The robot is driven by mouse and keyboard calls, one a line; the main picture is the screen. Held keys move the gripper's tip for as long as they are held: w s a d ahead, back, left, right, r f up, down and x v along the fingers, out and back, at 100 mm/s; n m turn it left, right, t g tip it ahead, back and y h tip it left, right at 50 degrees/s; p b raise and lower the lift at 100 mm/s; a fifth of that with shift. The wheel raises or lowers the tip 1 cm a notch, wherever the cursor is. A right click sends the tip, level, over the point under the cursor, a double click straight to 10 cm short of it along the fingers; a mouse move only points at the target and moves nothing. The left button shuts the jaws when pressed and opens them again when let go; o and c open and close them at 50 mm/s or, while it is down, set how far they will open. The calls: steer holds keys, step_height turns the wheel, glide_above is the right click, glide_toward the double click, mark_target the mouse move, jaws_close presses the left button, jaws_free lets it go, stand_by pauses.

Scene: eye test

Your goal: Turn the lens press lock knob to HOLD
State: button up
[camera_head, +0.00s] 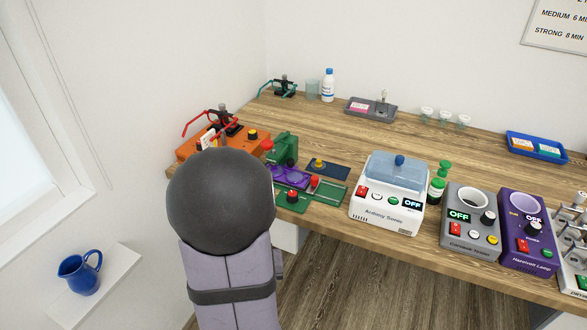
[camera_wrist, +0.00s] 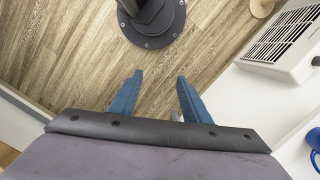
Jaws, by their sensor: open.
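My gripper (camera_wrist: 159,77) shows in the wrist view with two blue fingers spread apart and nothing between them, above the wood-patterned floor. In the head view my arm hides the gripper. I cannot tell for sure which device is the lens press. An orange machine (camera_head: 190,150) at the left end of the bench has red levers and a black-and-yellow knob (camera_head: 252,135). My arm covers part of its front. No HOLD marking is readable, so the lock knob's setting cannot be told.
The wooden bench (camera_head: 325,130) carries green and purple fixtures (camera_head: 290,177), a white ultrasonic-type box (camera_head: 388,208), a grey device (camera_head: 470,235) and a purple lamp unit (camera_head: 527,245). A blue jug (camera_head: 80,273) stands on a white ledge at lower left. The bench's middle is clear.

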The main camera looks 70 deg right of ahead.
steer(key=s+d+r+m+t+p, duration=0.2)
steer(key=s+d+r+m+p, duration=0.2)
steer(key=d+r+p, duration=0.75)
steer(key=n+t+h+b, duration=0.2)
steer(key=n+h+b, duration=0.2)
steer(key=n, duration=0.5)
glide_toward(293, 193)
steer(key=shift+w+a+f, duration=0.1)
steer(key=shift+f, duration=0.3)
steer(key=shift+f+p, duration=0.1)
steer(key=shift+p, duration=0.2)
steer(key=shift+p+x, duration=1)
steer(key=shift+x, duration=2.6)
steer(key=shift+c, duration=0.3)
steer(key=c, duration=1)
